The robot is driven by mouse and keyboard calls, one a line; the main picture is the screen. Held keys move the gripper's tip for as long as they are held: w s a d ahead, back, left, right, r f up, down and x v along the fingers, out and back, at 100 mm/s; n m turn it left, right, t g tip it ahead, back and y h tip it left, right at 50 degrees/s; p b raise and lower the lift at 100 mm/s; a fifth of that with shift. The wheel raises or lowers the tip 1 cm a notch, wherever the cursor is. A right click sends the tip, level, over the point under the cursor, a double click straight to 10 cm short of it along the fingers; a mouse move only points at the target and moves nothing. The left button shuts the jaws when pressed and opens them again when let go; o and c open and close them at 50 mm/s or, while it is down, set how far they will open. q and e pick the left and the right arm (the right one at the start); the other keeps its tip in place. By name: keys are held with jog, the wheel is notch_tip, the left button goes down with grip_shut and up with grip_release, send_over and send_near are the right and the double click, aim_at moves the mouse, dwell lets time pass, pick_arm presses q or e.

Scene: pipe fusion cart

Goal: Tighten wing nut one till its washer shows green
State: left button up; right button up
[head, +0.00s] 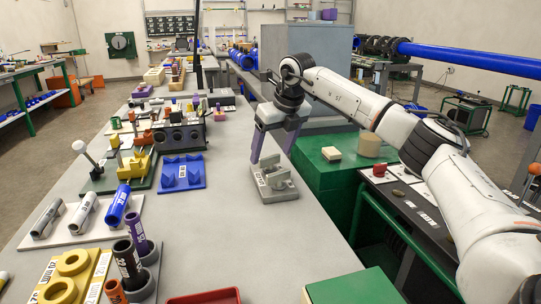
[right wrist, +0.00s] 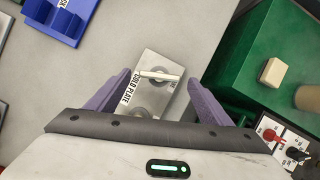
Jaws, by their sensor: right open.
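A small grey block (head: 283,193) stands on the table near its right edge. The right wrist view shows its top plate (right wrist: 143,83), lettered "COLD PLATE". A pale wing nut (right wrist: 160,75) lies crosswise near the plate's far end. A round grey feature shows nearer the gripper, partly hidden. No washer colour can be made out, and I cannot read which nut is number one. My right gripper (head: 270,157) points down over the block. In the wrist view its purple fingers (right wrist: 160,79) are open, one either side of the wing nut and apart from it. My left gripper is out of view.
A blue ribbed holder (head: 181,183) lies left of the block, with pipe samples and stands beyond. A green cabinet (head: 325,187) adjoins the table's right edge, with a cream block (head: 331,153) on top.

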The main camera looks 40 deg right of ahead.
jog(key=shift+x, duration=0.8)
jog(key=shift+w, duration=0.1)
jog(key=c, duration=1)
jog(key=shift+a+r+m+p, duration=0.15)
jog(key=shift+m+p, duration=0.55)
jog(key=shift+p, duration=0.3)
jog(key=shift+c, duration=0.2)
jog(key=shift+m+h+p, duration=0.4)
jog(key=shift+p, duration=0.05)
jog(key=shift+m+g+h+p, duration=0.3)
jog(key=shift+m+p, duration=0.35)
jog(key=shift+m, duration=0.25)
jog(key=shift+f+m, duration=0.2)
jog(key=shift+m, duration=0.2)
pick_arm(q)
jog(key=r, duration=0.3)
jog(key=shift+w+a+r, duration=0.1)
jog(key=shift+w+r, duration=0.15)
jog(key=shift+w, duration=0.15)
